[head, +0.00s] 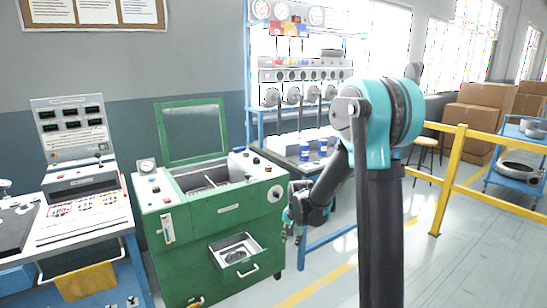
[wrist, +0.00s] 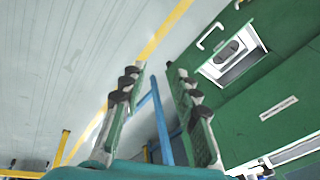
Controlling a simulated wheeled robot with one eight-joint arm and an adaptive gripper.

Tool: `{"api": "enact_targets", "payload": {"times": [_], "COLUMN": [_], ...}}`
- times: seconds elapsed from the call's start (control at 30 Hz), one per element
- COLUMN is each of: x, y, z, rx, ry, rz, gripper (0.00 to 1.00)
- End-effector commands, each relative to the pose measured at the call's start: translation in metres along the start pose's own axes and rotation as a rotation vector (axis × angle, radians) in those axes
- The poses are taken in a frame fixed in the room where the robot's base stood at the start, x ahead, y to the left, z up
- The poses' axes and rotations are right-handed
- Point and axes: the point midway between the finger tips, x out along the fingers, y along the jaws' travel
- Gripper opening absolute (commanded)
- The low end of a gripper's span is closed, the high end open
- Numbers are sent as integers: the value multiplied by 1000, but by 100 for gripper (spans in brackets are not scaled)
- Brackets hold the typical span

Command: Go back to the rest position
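My gripper (head: 293,222) is at the right side of the green machine (head: 228,213), beside its front right corner, with my arm bent down towards it. In the wrist view my gripper (wrist: 158,70) shows two fingers spread apart with nothing between them. The fingers point towards the floor and a blue bench leg (wrist: 162,122). The green machine fills the right of the wrist view (wrist: 270,85), apart from the fingers there.
The machine's small drawer (head: 237,249) stands open at its front, and its lid (head: 192,131) is raised. A blue-framed bench (head: 330,236) stands just behind my gripper. A yellow railing (head: 490,200) is at the right. The floor in front is clear.

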Motion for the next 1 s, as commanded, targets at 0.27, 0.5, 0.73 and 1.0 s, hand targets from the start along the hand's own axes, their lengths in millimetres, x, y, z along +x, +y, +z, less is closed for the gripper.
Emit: {"api": "enact_targets", "payload": {"times": [0.27, 0.5, 0.73, 1.0], "x": [-57, -86, -96, -95], "y": [80, 145, 198, 223], "z": [35, 78, 121, 145], "rx": [-172, -327, -464, -540], "ry": [43, 79, 110, 125], "rz": [3, 15, 33, 46], "gripper": [31, 31, 31, 31]}}
